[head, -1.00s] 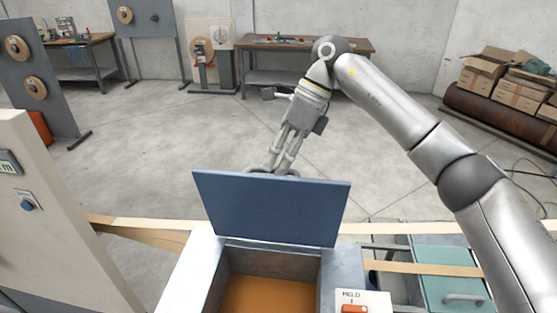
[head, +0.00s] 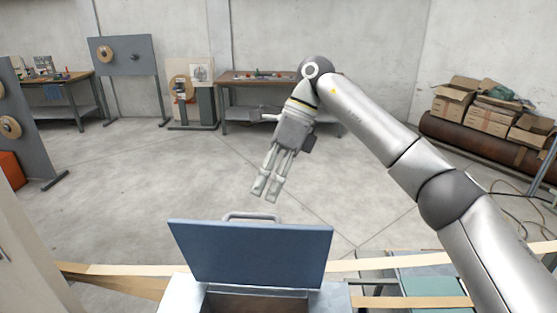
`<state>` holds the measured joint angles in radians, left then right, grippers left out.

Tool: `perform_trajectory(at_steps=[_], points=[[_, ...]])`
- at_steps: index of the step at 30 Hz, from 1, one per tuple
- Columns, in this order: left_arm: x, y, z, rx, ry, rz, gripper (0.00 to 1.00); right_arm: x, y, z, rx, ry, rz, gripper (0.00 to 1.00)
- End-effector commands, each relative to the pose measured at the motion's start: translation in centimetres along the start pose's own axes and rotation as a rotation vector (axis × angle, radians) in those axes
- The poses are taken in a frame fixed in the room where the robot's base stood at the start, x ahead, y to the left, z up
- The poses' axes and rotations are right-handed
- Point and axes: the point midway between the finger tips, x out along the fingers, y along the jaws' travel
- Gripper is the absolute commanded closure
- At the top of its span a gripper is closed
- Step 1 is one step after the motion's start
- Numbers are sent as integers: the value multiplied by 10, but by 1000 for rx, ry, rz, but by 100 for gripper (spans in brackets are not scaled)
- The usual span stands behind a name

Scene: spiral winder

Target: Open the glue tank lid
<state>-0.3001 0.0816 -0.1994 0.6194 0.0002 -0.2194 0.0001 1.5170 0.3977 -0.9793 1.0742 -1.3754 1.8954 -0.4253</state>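The blue glue tank lid (head: 250,252) stands raised and nearly upright at the back of the tank. Its bar handle (head: 251,215) shows above the lid's top edge, on the far side. The metal tank (head: 180,293) below it is open at the top, with only part of its dark inside in view. My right gripper (head: 265,190) points down just above and beyond the lid. Its fingers are slightly apart, with nothing between them, and clear of the handle. My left gripper is not in view.
A tan strip (head: 390,264) runs across behind the tank, with a teal panel (head: 430,283) at the lower right. The floor (head: 350,190) beyond is clear. Workbenches (head: 255,78), reel stands (head: 125,65) and cardboard boxes (head: 490,112) stand far back.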

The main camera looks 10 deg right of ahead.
Motion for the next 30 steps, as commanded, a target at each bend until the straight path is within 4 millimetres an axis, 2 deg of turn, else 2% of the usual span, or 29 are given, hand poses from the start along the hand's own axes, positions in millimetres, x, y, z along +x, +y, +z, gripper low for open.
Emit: perform_trajectory(at_steps=[1, 4, 10, 16, 30], points=[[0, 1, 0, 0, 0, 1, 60, -13, 0, 1, 1, -3, -2, 66], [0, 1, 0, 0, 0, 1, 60, -33, -1, 1, 2, -2, -1, 66], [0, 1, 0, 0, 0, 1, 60, -58, -2, 0, 1, 2, 1, 66], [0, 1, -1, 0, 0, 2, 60, -67, -2, 0, 1, 2, 2, 66], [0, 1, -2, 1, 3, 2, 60, -67, -2, 0, 1, 2, 2, 66]])
